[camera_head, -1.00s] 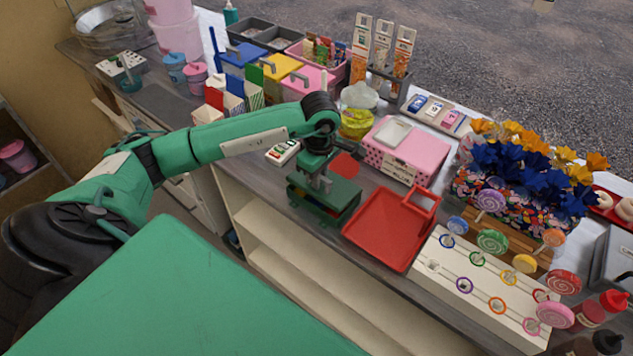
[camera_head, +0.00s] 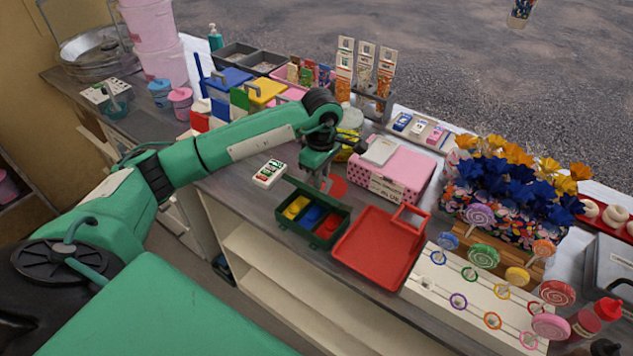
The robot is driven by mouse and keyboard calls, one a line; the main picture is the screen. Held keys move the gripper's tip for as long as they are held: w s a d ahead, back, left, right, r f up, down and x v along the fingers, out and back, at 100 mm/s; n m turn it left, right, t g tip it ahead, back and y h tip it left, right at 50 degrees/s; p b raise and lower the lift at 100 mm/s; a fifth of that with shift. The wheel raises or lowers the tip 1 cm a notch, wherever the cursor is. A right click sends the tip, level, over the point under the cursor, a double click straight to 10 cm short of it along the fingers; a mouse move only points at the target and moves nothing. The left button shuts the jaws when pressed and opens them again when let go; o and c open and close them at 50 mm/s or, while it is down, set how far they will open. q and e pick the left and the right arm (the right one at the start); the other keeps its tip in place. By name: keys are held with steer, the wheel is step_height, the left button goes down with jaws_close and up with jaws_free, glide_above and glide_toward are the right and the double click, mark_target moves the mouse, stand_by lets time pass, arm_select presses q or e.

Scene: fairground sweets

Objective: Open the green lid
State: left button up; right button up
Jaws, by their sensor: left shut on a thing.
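The green box (camera_head: 325,238) stands on the counter with its top open. Yellow (camera_head: 297,207), blue (camera_head: 312,217) and red (camera_head: 328,226) contents show in its compartments. The green lid (camera_head: 300,188) is swung up along the box's far side and shows nearly edge-on. My left gripper (camera_head: 318,180) is at the lid's far side, pointing down and shut on it; its fingertips and the exact grip are partly hidden. My right gripper is not in view.
A red tray (camera_head: 375,248) stands close to the right of the box. A pink dotted box (camera_head: 405,172) is behind. A lollipop stand (camera_head: 470,310) is at the right front.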

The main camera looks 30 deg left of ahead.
arm_select(q)
steer(key=shift+w+d+f+b, duration=0.1)
steer(key=shift+w+b, duration=0.15)
steer(key=shift+w, duration=0.4)
steer(key=shift+w+d+f+b, duration=0.1)
steer(key=shift+w+b, duration=0.1)
steer(key=shift+w, duration=0.45)
steer(key=shift+w+f+b, duration=0.15)
steer(key=shift+w+b, duration=0.35)
steer(key=shift+w, duration=0.05)
steer(key=shift+c, duration=0.2)
steer(key=shift+w, duration=0.65)
steer(key=shift+c, duration=0.2)
steer(key=shift+w+f+b, duration=0.4)
steer(key=shift+w+b, duration=0.3)
steer(key=shift+b, duration=0.2)
steer(key=shift+c, duration=0.2)
steer(key=shift+w+f, duration=0.15)
steer(key=shift+w, duration=0.4)
steer(key=o, duration=0.8)
steer(key=shift+s, duration=0.1)
steer(key=shift+c, duration=0.2)
